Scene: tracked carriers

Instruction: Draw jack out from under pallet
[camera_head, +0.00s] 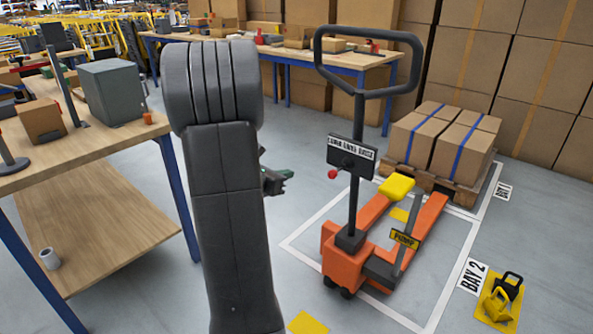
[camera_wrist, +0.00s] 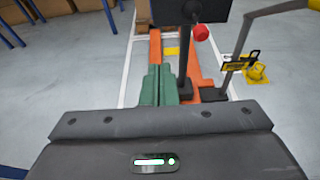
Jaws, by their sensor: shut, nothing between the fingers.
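The orange pallet jack (camera_head: 337,252) stands on the floor right of my arm, with an upright black loop handle (camera_head: 412,65). Its column bears a dark sign and a red knob (camera_head: 333,174). A grey lever with a yellow end (camera_head: 397,187) and a pump label rises beside the column. The orange forks (camera_head: 424,222) point toward the wooden pallet (camera_head: 463,191), which bears strapped cartons (camera_head: 418,139); whether the tips lie under it I cannot tell. My gripper (camera_head: 280,181) is shut and empty, left of the column and apart from it. Its green fingers (camera_wrist: 161,85) overlap the jack in the wrist view.
A workbench (camera_head: 95,165) with a grey box stands close on the left. Another bench (camera_head: 345,62) and stacked cartons (camera_head: 520,75) line the back. White lines mark the floor; floor left of the jack is clear.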

